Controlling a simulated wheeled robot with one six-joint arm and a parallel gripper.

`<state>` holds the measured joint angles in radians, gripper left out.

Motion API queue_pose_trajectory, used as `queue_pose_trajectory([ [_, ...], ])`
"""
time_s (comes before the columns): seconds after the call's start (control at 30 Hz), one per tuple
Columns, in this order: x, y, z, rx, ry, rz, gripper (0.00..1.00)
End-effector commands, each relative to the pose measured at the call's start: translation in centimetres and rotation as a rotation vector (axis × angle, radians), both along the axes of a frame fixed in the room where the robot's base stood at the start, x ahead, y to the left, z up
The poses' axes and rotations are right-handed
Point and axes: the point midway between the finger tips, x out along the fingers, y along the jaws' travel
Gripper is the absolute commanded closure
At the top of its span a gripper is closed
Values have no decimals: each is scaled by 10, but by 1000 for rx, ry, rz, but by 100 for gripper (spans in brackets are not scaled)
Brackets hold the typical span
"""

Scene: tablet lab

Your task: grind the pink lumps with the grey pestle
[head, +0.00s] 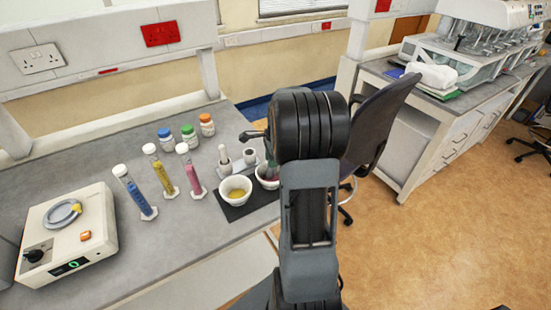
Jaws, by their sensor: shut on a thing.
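The right white mortar (266,182) stands on a black mat (236,210), with pink material in it. My arm hides its right side. My gripper (268,153) is above this mortar, largely hidden behind my arm. It is shut on the grey pestle (270,171), which points down into the mortar; only a small part of it shows. I cannot tell whether its tip touches the pink lumps.
Left of it stands a mortar (235,188) with yellow material. Behind is a pestle rack (237,165) with a pale pestle (223,154). Tubes of blue, yellow and pink (189,170), capped jars (189,136) and a balance-like device (68,235) stand left. The front bench is clear.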

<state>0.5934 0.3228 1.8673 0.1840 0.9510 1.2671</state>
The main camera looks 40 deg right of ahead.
Motion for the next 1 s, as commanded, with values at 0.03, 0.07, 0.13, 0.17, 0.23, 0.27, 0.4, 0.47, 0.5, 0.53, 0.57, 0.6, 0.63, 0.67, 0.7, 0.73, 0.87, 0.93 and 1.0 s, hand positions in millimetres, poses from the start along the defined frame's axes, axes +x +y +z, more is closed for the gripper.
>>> queue_pose_trajectory([
  [0.03, 0, 2, 0, 2, 1, 0, 100],
  [0.07, -1, 2, 0, 2, 1, 0, 100],
  [0.13, -2, 5, 0, 0, 1, 0, 100],
  [0.17, -3, 6, 0, 0, 1, 0, 100],
  [0.23, -4, 8, 1, 0, -1, 1, 100],
  [0.27, -5, 10, 1, 0, -1, 0, 100],
  [0.4, -8, 11, 1, 0, -1, -1, 100],
  [0.47, -10, 11, 1, 0, -1, -1, 100],
  [0.5, -12, 11, 1, 0, -1, -2, 100],
  [0.53, -13, 12, 0, 0, -1, -2, 100],
  [0.57, -15, 12, 0, 0, -1, -2, 100],
  [0.6, -16, 12, 0, -1, -2, -2, 100],
  [0.63, -18, 12, 0, -1, -2, -2, 100],
  [0.67, -19, 12, 0, -1, -2, -2, 100],
  [0.7, -19, 12, 0, -1, -2, -2, 100],
  [0.73, -20, 12, 0, 0, -1, -2, 100],
  [0.87, -20, 12, 0, 0, -1, -1, 100],
  [0.93, -20, 12, 0, 0, -1, -1, 100],
  [1.0, -20, 12, 0, 0, -1, -1, 100],
])
